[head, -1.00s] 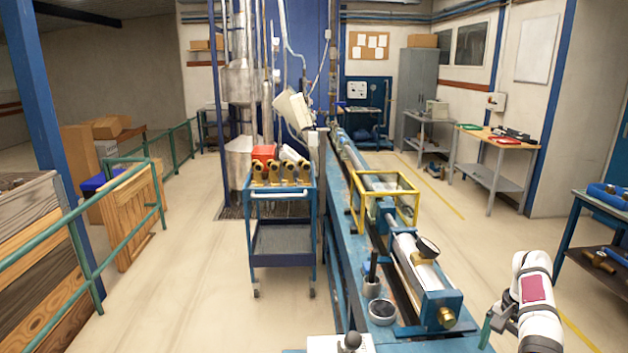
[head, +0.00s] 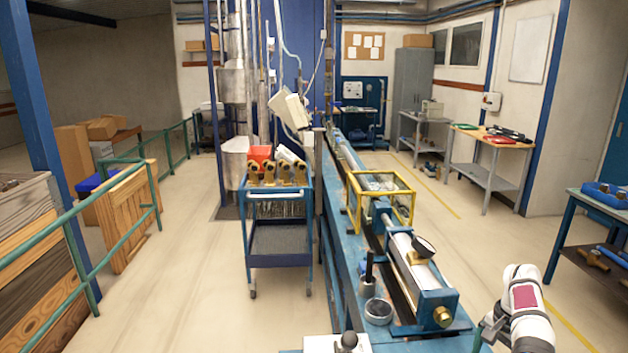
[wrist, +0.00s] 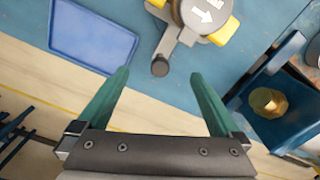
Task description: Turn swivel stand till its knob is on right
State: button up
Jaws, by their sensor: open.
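The swivel stand (wrist: 203,15) shows at the top of the wrist view, cut off by the frame edge. It has a round grey top with a white arrow and yellow parts at its sides. A grey arm runs from it down and left to a dark round knob (wrist: 160,67). My gripper (wrist: 160,75) is open, with green fingers to the left and right of the knob near their tips. I cannot tell the height between them. In the head view, my gripper (head: 480,336) is at the bottom right, partly cut off; I cannot make out the stand there.
A blue tray (wrist: 92,36) lies at the upper left of the wrist view. A brass fitting (wrist: 268,102) on a blue bracket is close to the right finger; it ends the cylinder on the blue bench (head: 345,262). A blue trolley (head: 279,205) stands left of the bench.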

jog(key=shift+f, duration=0.15)
jog(key=shift+f, duration=1)
jog(key=c, duration=0.4)
jog(key=o, duration=0.4)
jog(key=shift+r, duration=2.75)
